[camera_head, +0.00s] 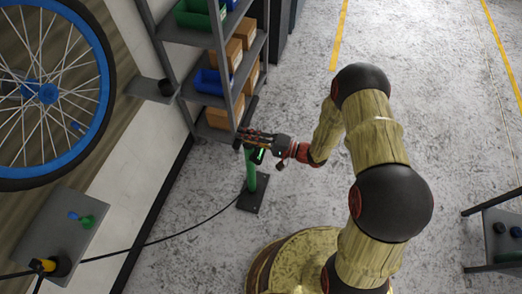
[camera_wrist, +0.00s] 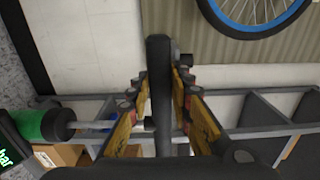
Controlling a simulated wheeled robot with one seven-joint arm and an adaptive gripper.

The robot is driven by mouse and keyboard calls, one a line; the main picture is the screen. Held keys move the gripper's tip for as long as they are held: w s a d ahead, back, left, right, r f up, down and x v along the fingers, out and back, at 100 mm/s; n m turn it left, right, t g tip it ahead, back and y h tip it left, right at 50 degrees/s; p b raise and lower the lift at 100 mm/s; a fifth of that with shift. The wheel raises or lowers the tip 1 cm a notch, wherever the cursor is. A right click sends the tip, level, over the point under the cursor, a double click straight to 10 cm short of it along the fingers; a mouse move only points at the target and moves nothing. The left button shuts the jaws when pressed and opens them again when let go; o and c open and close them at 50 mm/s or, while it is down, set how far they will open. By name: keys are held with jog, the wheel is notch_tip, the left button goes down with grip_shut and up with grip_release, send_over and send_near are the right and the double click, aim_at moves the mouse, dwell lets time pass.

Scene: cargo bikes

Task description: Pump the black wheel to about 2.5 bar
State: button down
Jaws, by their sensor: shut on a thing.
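The floor pump (camera_head: 251,170) has a green barrel and stands on a dark base on the floor. My gripper (camera_head: 250,137) is at its top. In the wrist view my gripper (camera_wrist: 160,112) is shut on the black pump handle (camera_wrist: 160,65), which runs between the fingers. The pump's green part (camera_wrist: 42,125) and metal rod show at the left. A dark display (camera_wrist: 8,150) with green "bar" lettering is cut off by the frame edge; its number is not visible. A wheel (camera_head: 60,172) with black tyre, blue rim and blue hub is on the wall; it also shows in the wrist view (camera_wrist: 235,28).
A black hose (camera_head: 165,238) runs from the pump base toward a yellow-and-black piece (camera_head: 48,265) at lower left. A grey ledge (camera_head: 45,225) holds green and blue pieces. Grey shelves (camera_head: 185,38) with bins and boxes stand behind the pump. The floor at right is mostly clear.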

jog(key=shift+f, duration=0.1)
notch_tip(320, 180, down, 10)
jog(key=b, duration=0.6)
jog(key=c, duration=1.2)
grip_release()
jog(key=shift+c, duration=0.2)
jog(key=shift+d, duration=0.15)
jog(key=v, duration=0.8)
jog(key=shift+d, duration=0.35)
jog(key=shift+s, duration=0.15)
